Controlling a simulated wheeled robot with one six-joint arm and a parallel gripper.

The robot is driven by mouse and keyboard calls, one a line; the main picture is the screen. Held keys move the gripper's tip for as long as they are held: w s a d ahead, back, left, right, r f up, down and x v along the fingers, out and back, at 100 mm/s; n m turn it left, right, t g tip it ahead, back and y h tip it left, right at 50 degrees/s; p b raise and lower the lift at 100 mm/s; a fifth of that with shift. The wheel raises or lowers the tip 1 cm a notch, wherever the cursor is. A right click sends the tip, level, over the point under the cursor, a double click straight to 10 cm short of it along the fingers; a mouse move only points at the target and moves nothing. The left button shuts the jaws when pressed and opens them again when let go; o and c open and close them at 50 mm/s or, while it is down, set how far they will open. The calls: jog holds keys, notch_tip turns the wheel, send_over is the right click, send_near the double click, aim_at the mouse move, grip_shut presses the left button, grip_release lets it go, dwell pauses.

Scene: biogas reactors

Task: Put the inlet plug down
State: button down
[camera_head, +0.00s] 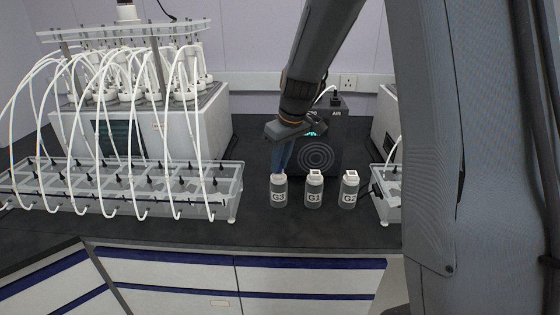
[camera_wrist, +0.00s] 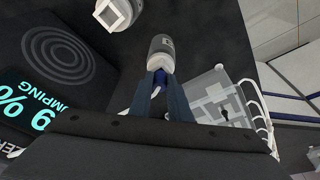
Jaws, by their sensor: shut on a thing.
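My gripper (camera_head: 279,170) points down directly above the bottle marked G3 (camera_head: 278,192) on the dark bench. The grey end of a bottle (camera_wrist: 161,52) shows just beyond the fingertips. I cannot tell whether the plug touches the bottle. In the head view the plug is not clearly visible between the fingers.
Bottles G1 (camera_head: 314,190) and G2 (camera_head: 348,190) stand close to the right. A black pump box (camera_head: 318,155) with concentric rings stands behind. A clear rack with white tubes (camera_head: 120,190) lies left, another (camera_head: 388,205) right. The bench front is clear.

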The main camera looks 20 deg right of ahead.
jog(key=shift+f, duration=0.15)
jog(key=c, duration=1.7)
grip_release()
jog(key=shift+o, duration=0.2)
jog(key=b+v, duration=0.3)
jog(key=v, duration=0.9)
jog(key=s+a+f+m+g+h, duration=0.1)
jog(key=s+f+m, duration=0.4)
jog(key=s+f, duration=1.2)
jog(key=s+g, duration=0.1)
jog(key=s, duration=0.3)
jog(key=shift+s+a+f, duration=0.3)
jog(key=shift+s+a, duration=0.05)
